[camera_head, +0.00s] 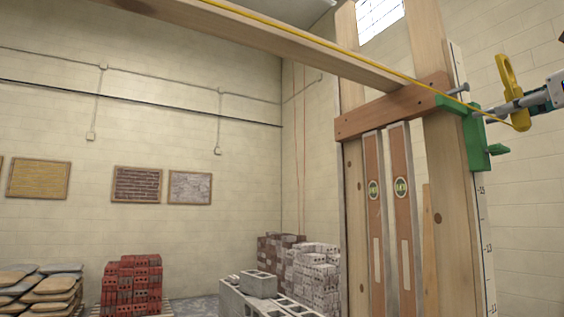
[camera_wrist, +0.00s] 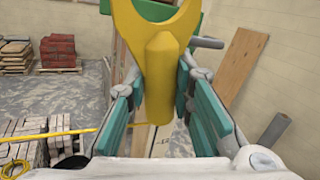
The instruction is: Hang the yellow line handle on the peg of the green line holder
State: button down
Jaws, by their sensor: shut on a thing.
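The yellow line handle (camera_head: 506,73) stands roughly upright at the right of the head view, with its ring end up. In the wrist view, the handle (camera_wrist: 159,70) lies between the teal finger pads of my gripper (camera_wrist: 160,100), which is shut on its grip. My gripper (camera_head: 520,104) is right of the green line holder (camera_head: 475,138), which is fixed on the wooden post. A grey peg (camera_head: 458,89) shows by the holder's top. In the wrist view, the peg (camera_wrist: 207,42) sticks out right of the handle, apart from its ring. The handle partly hides the green holder (camera_wrist: 194,22) there.
A yellow line (camera_head: 330,55) runs along the long wooden beam (camera_head: 290,48) toward the handle. Two spirit levels (camera_head: 402,210) hang below the reddish crosspiece (camera_head: 385,112). A board (camera_wrist: 242,62) leans on the wall at right. Bricks (camera_head: 132,282) stand far back.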

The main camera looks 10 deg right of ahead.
jog(key=w+a+f+b, duration=0.1)
jog(key=w+a+b, duration=0.2)
jog(key=w, duration=0.6)
jog(key=shift+f+b, duration=0.35)
jog(key=shift+b, duration=0.6)
jog(key=shift+f, duration=0.1)
dwell(0.6)
jog(key=c, duration=0.7)
grip_release()
jog(key=shift+c, duration=0.2)
jog(key=o, duration=0.6)
